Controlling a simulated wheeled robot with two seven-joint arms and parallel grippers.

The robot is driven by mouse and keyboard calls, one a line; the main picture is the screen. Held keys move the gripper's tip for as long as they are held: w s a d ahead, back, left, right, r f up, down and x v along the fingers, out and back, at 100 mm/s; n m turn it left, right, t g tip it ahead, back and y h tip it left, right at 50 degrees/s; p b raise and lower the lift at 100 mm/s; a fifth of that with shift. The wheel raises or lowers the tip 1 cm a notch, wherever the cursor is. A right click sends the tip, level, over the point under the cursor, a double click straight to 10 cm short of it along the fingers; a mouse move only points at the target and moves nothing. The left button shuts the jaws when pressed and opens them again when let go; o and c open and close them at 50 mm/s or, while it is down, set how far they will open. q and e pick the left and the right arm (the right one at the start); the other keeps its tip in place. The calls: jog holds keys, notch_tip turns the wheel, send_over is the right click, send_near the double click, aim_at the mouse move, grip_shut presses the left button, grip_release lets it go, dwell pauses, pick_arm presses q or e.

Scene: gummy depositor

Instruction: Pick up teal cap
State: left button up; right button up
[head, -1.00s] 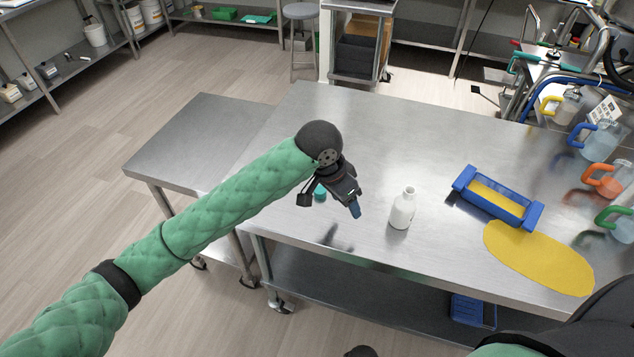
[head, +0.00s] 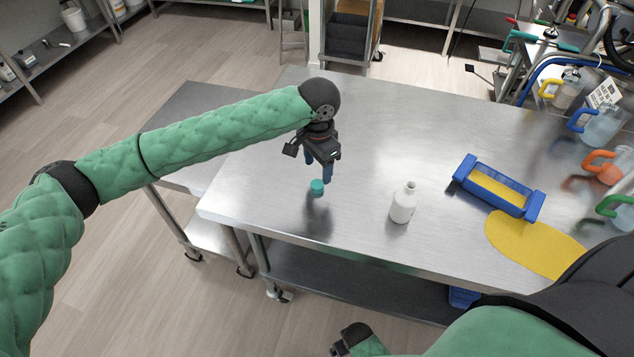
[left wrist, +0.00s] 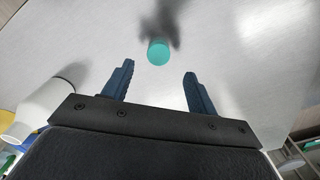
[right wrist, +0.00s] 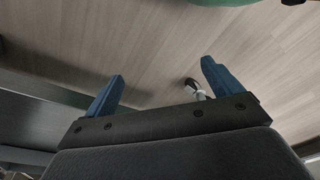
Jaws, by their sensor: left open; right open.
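The teal cap (head: 317,187) sits on the steel table, left of the white bottle (head: 403,203). It also shows in the left wrist view (left wrist: 158,53), a little beyond the fingertips and between their lines. My left gripper (head: 325,176) is open and empty, pointing down above the table just behind the cap, apart from it. My right gripper (right wrist: 158,72) is open and empty, low over the floor in front of the table.
A blue tray (head: 461,170) with yellow content stands at the right of the table, beside a yellow mat (head: 530,245). Jugs with coloured handles (head: 598,125) stand at the far right. The table around the cap is clear. A lower side table (head: 195,125) adjoins at the left.

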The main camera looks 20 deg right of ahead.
aim_at(317, 183)
pick_arm(q)
jog(key=shift+f, duration=0.2)
jog(key=f+p, duration=0.1)
jog(key=f, duration=0.1)
jog(key=f+p, duration=0.1)
jog(key=shift+s+a+f, duration=0.1)
jog(key=shift+s+f, duration=0.1)
jog(key=shift+f, duration=0.2)
jog(key=shift+f+p, duration=0.3)
jog(key=shift+f, duration=0.3)
pick_arm(e)
notch_tip(317, 183, down, 6)
jog(key=d, duration=0.1)
jog(key=shift+s+d+f+t, duration=0.25)
jog(key=shift+s+d+t, duration=0.05)
jog(key=shift+s+d, duration=0.1)
pick_arm(q)
jog(key=c, duration=1)
